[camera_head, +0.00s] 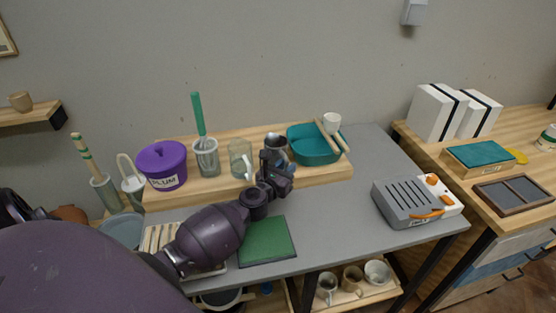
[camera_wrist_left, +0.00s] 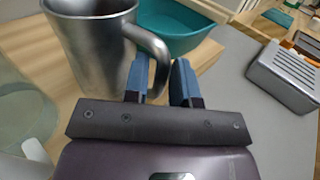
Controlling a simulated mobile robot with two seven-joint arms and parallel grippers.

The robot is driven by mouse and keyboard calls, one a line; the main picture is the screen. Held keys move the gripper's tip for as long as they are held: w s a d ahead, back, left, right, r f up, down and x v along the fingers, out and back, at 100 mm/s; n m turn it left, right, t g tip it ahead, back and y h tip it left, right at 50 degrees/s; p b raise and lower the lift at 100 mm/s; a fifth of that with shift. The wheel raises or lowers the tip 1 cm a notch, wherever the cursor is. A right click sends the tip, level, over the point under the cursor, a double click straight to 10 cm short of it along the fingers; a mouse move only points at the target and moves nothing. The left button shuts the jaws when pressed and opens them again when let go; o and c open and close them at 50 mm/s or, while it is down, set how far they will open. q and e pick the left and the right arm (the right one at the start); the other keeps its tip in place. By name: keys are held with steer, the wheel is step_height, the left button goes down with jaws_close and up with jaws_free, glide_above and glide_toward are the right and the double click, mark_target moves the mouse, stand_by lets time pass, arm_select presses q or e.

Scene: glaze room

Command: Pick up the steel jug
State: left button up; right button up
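The steel jug (camera_wrist_left: 88,45) is a grey metal vessel with a loop handle. In the wrist view it fills the upper left, its handle towards my fingers. In the head view the jug (camera_head: 274,141) stands upright on the raised wooden shelf, partly hidden behind my gripper. My left gripper (camera_wrist_left: 162,68) has its two blue-tipped fingers close together on either side of the handle, which fills the gap between them. In the head view my left gripper (camera_head: 273,160) is just in front of the jug. The jug appears to rest on the wood. My right gripper is not in view.
A teal basin (camera_head: 314,147) stands right of the jug, a glass mug (camera_head: 239,158) close on its left. Further left are a jar (camera_head: 206,160) with a green-handled tool and a purple bucket (camera_head: 163,166). A grey heater-like box (camera_head: 410,200) sits right; the grey tabletop (camera_head: 340,215) between is clear.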

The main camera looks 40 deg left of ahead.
arm_select(q)
steer(key=shift+w, duration=0.2)
steer(key=shift+r, duration=0.1)
jaws_close()
